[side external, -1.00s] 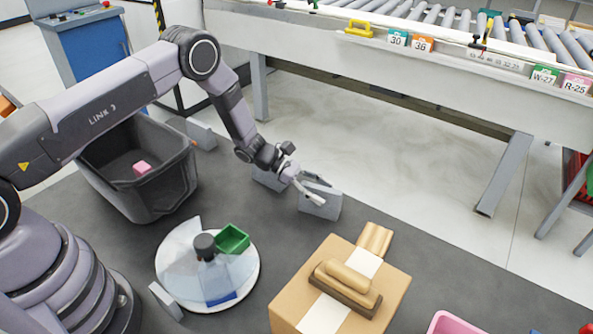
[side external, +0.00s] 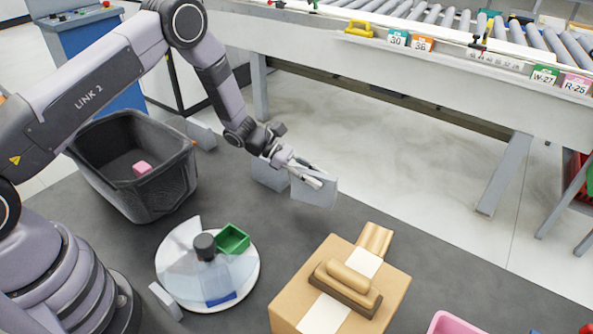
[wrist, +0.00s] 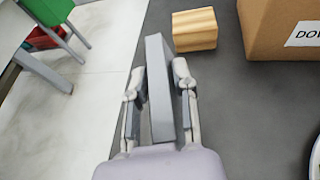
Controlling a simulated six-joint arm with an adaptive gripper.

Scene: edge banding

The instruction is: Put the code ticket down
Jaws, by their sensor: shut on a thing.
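My gripper (wrist: 158,88) is shut on a plain grey slab (wrist: 160,68), with one finger along each side of it in the wrist view. In the side view the slab (side external: 315,192) stands upright at the fingertips of my gripper (side external: 318,178), near the back edge of the dark surface. I cannot tell whether its lower edge touches the surface. I see no code or print on the slab, and I cannot make out any other thing as the code ticket.
Another grey block (side external: 269,174) stands just left of the slab. A black bin (side external: 172,185) holds a pink block. A white round plate (side external: 250,285) carries a bottle and a green tray. A cardboard box (side external: 292,292) bears a wooden-handled tool.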

